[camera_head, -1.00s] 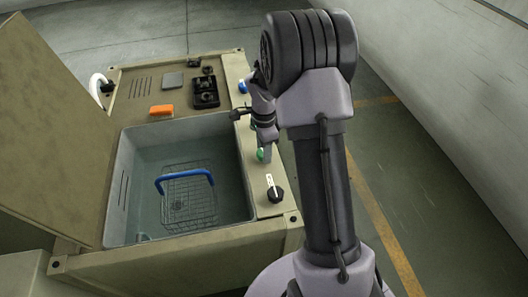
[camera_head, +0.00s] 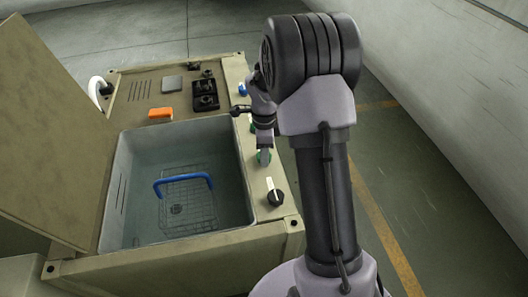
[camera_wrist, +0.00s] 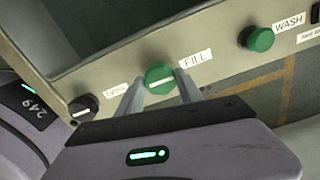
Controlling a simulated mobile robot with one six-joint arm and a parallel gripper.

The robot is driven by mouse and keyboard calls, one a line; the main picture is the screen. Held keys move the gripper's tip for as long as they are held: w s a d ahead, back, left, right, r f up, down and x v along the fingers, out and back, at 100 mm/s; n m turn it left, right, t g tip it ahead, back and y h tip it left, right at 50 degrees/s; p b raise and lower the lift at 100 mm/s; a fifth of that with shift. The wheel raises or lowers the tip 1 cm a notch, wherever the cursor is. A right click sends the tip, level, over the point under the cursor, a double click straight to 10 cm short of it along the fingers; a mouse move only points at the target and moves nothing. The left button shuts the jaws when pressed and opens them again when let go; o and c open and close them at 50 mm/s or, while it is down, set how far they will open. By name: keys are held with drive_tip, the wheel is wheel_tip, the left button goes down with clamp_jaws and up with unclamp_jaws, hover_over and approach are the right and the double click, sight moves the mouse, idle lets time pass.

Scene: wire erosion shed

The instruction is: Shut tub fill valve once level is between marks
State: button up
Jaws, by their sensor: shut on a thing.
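My gripper (camera_wrist: 159,86) is shut on the green FILL knob (camera_wrist: 159,74), one finger on each side. The knob's white line runs roughly along the panel row, towards the FILL label (camera_wrist: 195,58). In the head view my gripper (camera_head: 264,153) points down at the panel, and the knob is largely hidden behind it. The tub (camera_head: 122,165) holds clear water (camera_head: 225,205) over a wire basket (camera_head: 190,207) with a blue handle (camera_head: 183,180). Dark upright lines show on the tub's left wall, but I cannot read the water level against any marks.
A green WASH knob (camera_wrist: 258,39) is on the other side. An orange block (camera_head: 160,114) and a black tray (camera_head: 205,98) lie behind the tub. The lid (camera_head: 50,130) stands open at left.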

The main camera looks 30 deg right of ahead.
drive_tip(key=o, duration=1.4)
wheel_tip(320, 180, up, 18)
drive_tip(key=p, duration=0.5)
drive_tip(key=shift+f+p, duration=0.25)
drive_tip(key=shift+p, duration=0.1)
drive_tip(key=s+a+r+n+t+b, duration=0.2)
drive_tip(key=s+a+r+n, duration=0.3)
drive_tip(key=a, duration=0.2)
drive_tip(key=s+a+n+t+b, duration=0.1)
drive_tip(key=s+a+n, duration=0.2)
drive_tip(key=s, duration=0.3)
drive_tip(key=s+a+n+t+y+b, duration=0.1)
drive_tip(key=s+a+n, duration=0.3)
drive_tip(key=s+n, duration=0.2)
drive_tip(key=s+a+n+t+y+b, duration=0.1)
drive_tip(key=s+a+n+b, duration=0.1)
drive_tip(key=s+a+n, duration=0.2)
drive_tip(key=shift+s+f+n+t, duration=0.15)
drive_tip(key=shift+s+n+t, duration=0.25)
drive_tip(key=shift+s, duration=0.7)
